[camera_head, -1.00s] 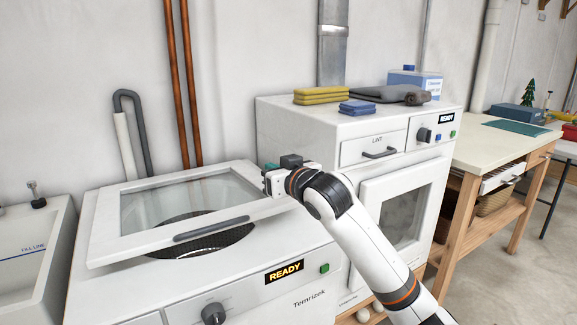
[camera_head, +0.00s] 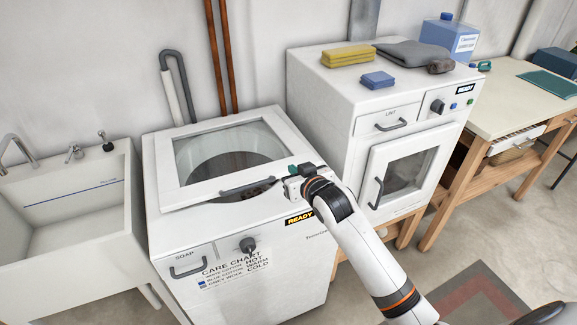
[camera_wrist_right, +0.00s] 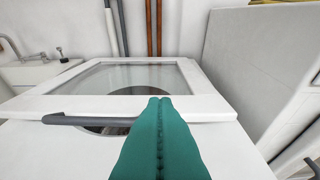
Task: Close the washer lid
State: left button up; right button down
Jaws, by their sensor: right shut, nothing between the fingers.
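The washer (camera_head: 240,255) is a white top-loader with a READY display on its front. Its lid (camera_head: 180,196), a white frame around a glass window, hangs low over the top, slightly raised at the front. Part of the dark drum opening shows below its grey handle (camera_head: 246,187). My right gripper (camera_head: 292,176) is at the lid's front right corner. In the right wrist view its teal fingers (camera_wrist_right: 160,100) are pressed together and empty, with the tips at or over the front edge of the lid (camera_wrist_right: 205,108); contact is unclear. My left gripper is out of view.
A white sink (camera_head: 75,200) with taps stands left of the washer. A white dryer (camera_head: 400,130) stands close on the right, with folded yellow (camera_head: 348,56) and blue (camera_head: 378,79) cloths on top. A wooden workbench (camera_head: 520,95) is further right. Copper pipes run up the wall behind.

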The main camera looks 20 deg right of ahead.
jog(key=p, duration=0.1)
send_over(283, 172)
jog(key=s, duration=0.2)
notch_tip(283, 172, down, 3)
jog(key=f, duration=0.1)
jog(key=a+f+p, duration=0.1)
jog(key=shift+f, duration=0.4)
jog(key=shift+s+f, duration=0.2)
jog(key=shift+f, duration=0.35)
